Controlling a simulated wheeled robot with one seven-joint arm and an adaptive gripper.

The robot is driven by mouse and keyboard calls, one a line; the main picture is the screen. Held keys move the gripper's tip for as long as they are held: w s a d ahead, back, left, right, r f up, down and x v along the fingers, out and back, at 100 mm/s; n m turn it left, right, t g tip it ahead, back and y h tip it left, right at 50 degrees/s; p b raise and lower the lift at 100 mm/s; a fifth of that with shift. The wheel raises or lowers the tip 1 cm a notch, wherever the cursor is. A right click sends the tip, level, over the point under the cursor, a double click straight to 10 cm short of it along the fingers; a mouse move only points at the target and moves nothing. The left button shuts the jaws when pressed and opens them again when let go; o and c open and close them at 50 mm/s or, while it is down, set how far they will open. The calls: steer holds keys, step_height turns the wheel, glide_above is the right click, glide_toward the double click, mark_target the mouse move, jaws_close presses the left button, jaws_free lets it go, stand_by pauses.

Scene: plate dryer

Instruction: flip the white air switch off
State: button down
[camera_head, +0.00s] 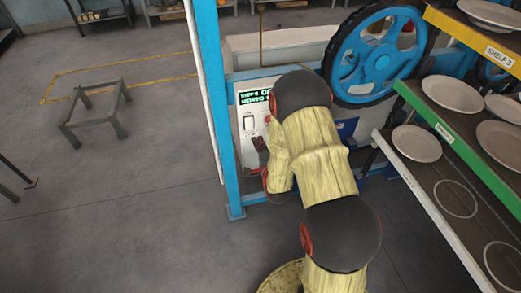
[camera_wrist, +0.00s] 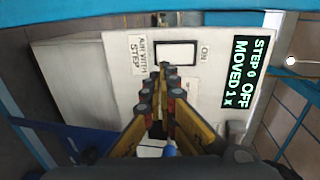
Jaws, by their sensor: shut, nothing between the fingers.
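The white air switch (camera_wrist: 176,53) is a pale rectangle in a black frame on a white control box (camera_wrist: 85,75). The wrist view shows an ON label to its right and another printed label to its left. My gripper (camera_wrist: 163,68) is shut and empty, its fingertips at the lower left edge of the switch frame. I cannot tell whether they touch it. In the head view the switch (camera_head: 248,122) shows on the panel left of my arm, which hides much of the panel. The display (camera_wrist: 245,75) reads STEP 0 OFF, MOVED 1 x.
A blue post (camera_head: 212,90) stands just left of the panel. A large blue wheel (camera_head: 380,55) is behind my arm. At the right, a rack (camera_head: 437,112) holds several plates. A low metal frame (camera_head: 95,105) stands on open floor at the left.

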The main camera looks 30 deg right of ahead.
mark_target(252, 129)
steer(key=x, duration=0.6)
steer(key=shift+w+b, duration=0.2)
steer(key=shift+b, duration=0.2)
steer(key=shift+f, duration=0.1)
steer(key=w+f+t+b, duration=0.1)
steer(key=b, duration=0.4)
steer(key=shift+d+t, duration=0.2)
steer(key=shift+t, duration=0.1)
steer(key=shift+r, duration=0.3)
steer(key=shift+f, duration=0.1)
